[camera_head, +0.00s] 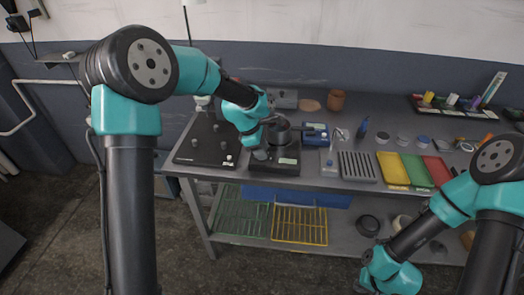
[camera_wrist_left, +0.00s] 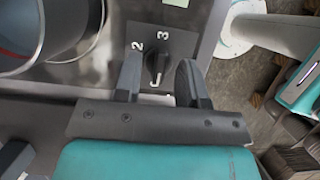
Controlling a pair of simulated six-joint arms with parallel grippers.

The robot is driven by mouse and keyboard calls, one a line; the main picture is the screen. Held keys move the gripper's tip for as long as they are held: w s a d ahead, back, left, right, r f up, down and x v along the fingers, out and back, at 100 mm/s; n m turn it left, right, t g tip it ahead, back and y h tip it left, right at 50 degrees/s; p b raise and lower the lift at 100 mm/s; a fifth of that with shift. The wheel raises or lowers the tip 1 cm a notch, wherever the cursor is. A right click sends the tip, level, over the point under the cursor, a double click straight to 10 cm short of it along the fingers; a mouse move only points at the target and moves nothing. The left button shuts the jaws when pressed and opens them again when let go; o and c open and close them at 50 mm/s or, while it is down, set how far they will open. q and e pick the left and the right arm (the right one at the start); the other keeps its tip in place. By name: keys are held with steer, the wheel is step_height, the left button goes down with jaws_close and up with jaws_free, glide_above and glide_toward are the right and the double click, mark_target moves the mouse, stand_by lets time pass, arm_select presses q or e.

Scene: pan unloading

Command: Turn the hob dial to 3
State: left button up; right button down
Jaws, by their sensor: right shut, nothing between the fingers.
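The hob (camera_head: 287,169) is a dark flat unit on the workbench with a dark pan (camera_head: 281,132) on it. Its black dial (camera_wrist_left: 157,62) shows in the left wrist view, with white marks 2 and 3 beyond it and others partly hidden nearer the gripper. I cannot tell the dial's setting. My left gripper (camera_head: 260,155) is at the hob's front left. In the left wrist view its open fingers (camera_wrist_left: 159,82) stand on either side of the dial, with gaps visible. My right gripper (camera_head: 362,288) is low at the front right, shut and empty, partly cut off by the frame.
A dark panel (camera_head: 187,157) with several knobs stands left of the hob. A blue device (camera_head: 316,129), a slotted grey block (camera_head: 357,167) and yellow (camera_head: 393,171), green and red trays lie to the right. Wire racks (camera_head: 300,226) sit on the lower shelf.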

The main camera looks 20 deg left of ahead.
arm_select(q)
steer(key=shift+d+f, duration=0.1)
steer(key=shift+f, duration=0.1)
jaws_close()
stand_by(0.3)
steer(key=shift+f, duration=0.1)
